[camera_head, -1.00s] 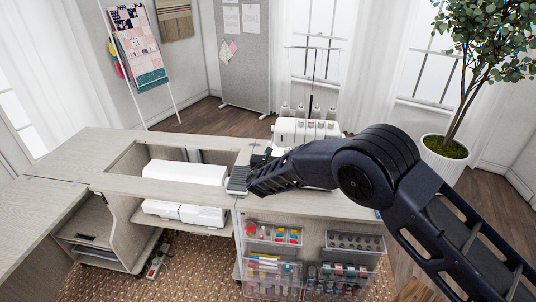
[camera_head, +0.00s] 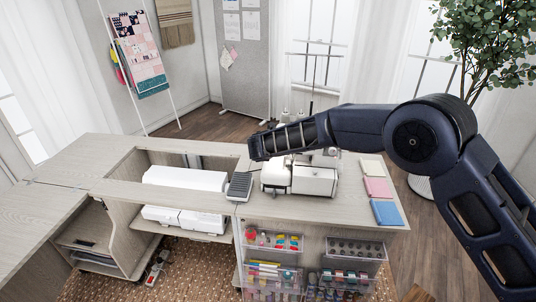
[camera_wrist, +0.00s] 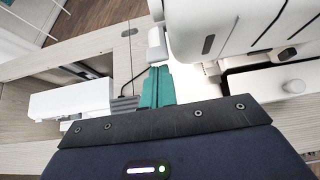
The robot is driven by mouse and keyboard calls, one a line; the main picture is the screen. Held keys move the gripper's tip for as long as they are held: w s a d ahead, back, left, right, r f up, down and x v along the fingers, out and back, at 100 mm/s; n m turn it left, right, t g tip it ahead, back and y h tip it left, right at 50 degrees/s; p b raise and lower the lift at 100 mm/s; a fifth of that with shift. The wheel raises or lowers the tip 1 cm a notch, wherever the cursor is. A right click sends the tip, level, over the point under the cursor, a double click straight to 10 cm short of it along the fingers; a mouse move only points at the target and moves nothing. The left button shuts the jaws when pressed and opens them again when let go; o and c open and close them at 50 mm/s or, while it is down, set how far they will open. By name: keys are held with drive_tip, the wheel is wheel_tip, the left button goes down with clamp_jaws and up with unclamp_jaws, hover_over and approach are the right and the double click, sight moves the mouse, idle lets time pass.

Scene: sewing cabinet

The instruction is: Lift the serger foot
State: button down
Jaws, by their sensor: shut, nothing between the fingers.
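The white serger (camera_head: 314,180) stands on the cabinet top, partly covered by my arm in the head view. In the wrist view its white body (camera_wrist: 210,25) fills the upper right. My gripper (camera_wrist: 158,74) shows teal fingers, shut and empty, beside the left side of the serger, close to a small white part (camera_wrist: 156,44) there. Whether they touch cannot be told. In the head view the fingers are hidden by my arm. I cannot make out the serger's presser foot in either view.
A grey foot pedal (camera_head: 239,186) lies on the cabinet top (camera_head: 120,158) left of the serger. A white sewing machine (camera_head: 185,178) sits in the cabinet opening. Pink (camera_head: 377,187) and blue (camera_head: 388,213) fabric pieces lie at the right. Clear drawers (camera_head: 271,272) hang in front.

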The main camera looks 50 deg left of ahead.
drive_tip(key=shift+r, duration=0.2)
drive_tip(key=shift+r, duration=0.6)
drive_tip(key=f, duration=0.1)
drive_tip(key=s+d+f, duration=0.1)
drive_tip(key=f, duration=0.1)
drive_tip(key=shift+s+d+f, duration=0.25)
drive_tip(key=shift+f, duration=0.05)
drive_tip(key=s+d+r, duration=0.4)
drive_tip(key=r, duration=0.3)
drive_tip(key=shift+s+d+r, duration=0.25)
drive_tip(key=shift+r, duration=0.1)
